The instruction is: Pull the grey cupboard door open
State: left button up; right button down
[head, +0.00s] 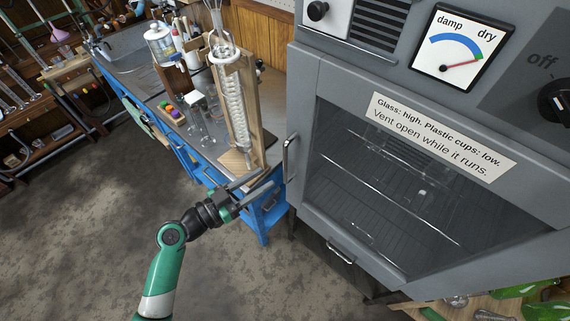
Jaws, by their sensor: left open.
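The grey cupboard door (310,110) has a large glass window, and wire shelves show through it. It looks shut against the grey cupboard. Its upright metal bar handle (287,160) is on the door's left edge. My left gripper (268,184) is open, with its fingers pointing right toward the handle. It is just left of and a little below the handle, apparently not touching it, and nothing shows between the fingers. My right gripper is not in view.
A blue bench (270,215) stands left of the cupboard, carrying a wooden stand with a coiled glass condenser (232,100) close behind my left gripper. A damp/dry dial (461,50) and a knob (555,100) sit above the door. The floor (90,225) at left is clear.

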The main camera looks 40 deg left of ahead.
pick_arm(q)
jog(key=w, duration=0.5)
jog(key=w+d, duration=0.1)
jog(key=w, duration=0.2)
jog(key=shift+w, duration=0.25)
grip_shut()
dwell(0.9)
